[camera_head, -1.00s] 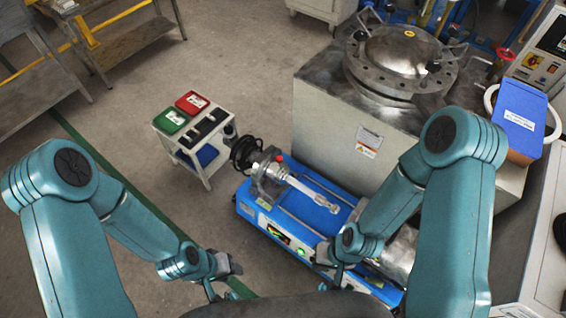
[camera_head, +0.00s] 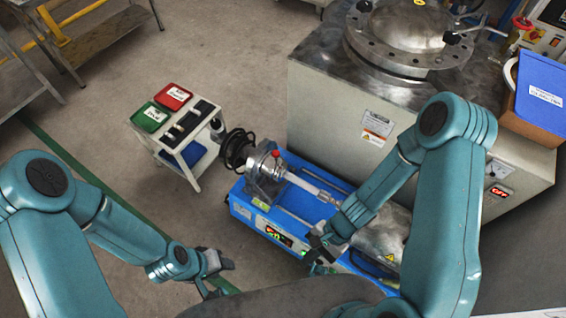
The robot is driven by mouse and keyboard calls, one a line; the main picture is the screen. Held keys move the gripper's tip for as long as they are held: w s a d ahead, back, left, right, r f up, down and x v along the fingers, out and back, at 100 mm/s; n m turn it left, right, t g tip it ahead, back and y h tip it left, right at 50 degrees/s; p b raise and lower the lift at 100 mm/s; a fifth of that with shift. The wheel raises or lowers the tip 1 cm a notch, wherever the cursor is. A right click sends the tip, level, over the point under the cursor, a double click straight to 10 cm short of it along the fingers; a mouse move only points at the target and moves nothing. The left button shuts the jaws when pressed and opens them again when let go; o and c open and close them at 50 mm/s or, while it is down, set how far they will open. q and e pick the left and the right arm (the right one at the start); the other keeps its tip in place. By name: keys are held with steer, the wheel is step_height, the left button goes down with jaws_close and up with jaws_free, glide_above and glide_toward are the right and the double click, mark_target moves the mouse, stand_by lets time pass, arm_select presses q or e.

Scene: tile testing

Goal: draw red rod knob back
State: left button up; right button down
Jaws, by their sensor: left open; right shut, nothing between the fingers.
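A small red knob (camera_head: 276,154) sits on top of the grey metal clamp head (camera_head: 266,172) at the upper left end of the blue machine (camera_head: 246,212). A pale rod (camera_head: 312,188) runs from this head along the machine towards lower right. My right gripper (camera_head: 318,262) is shut and empty, over the near side of the machine, well below and right of the knob. My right forearm hides part of the machine's right half. My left gripper (camera_head: 218,282) is open and empty, left of the machine and apart from it.
A small white cart (camera_head: 194,168) with a green tray (camera_head: 151,117) and a red tray (camera_head: 173,96) stands left of the machine. A black cable coil (camera_head: 237,148) lies between them. A large grey tank cabinet (camera_head: 335,118) stands behind.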

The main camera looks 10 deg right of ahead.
steer(key=w+a+f+m+t+y+b, duration=0.2)
steer(key=w+f+m+y+b, duration=0.1)
steer(key=w+f+m+b, duration=0.15)
steer(key=m+t+b, duration=1.1)
steer(key=m+t, duration=0.2)
steer(key=t, duration=0.1)
glide_toward(277, 156)
arm_select(q)
step_height(277, 156, down, 21)
steer(key=a+b, duration=0.1)
steer(key=b, duration=0.3)
steer(key=shift+w+b, duration=0.3)
steer(key=shift+w, duration=0.1)
arm_select(e)
steer(key=x, duration=0.6)
steer(key=shift+w+f, duration=0.3)
steer(key=shift+w, duration=0.1)
steer(key=shift+b+x, duration=0.3)
steer(key=shift+x, duration=0.75)
steer(key=shift+w+a+r, duration=0.2)
steer(key=shift+a, duration=0.2)
arm_select(q)
steer(key=shift+f+n, duration=0.15)
steer(key=shift+n, duration=0.15)
arm_select(e)
steer(key=shift+r, duration=0.2)
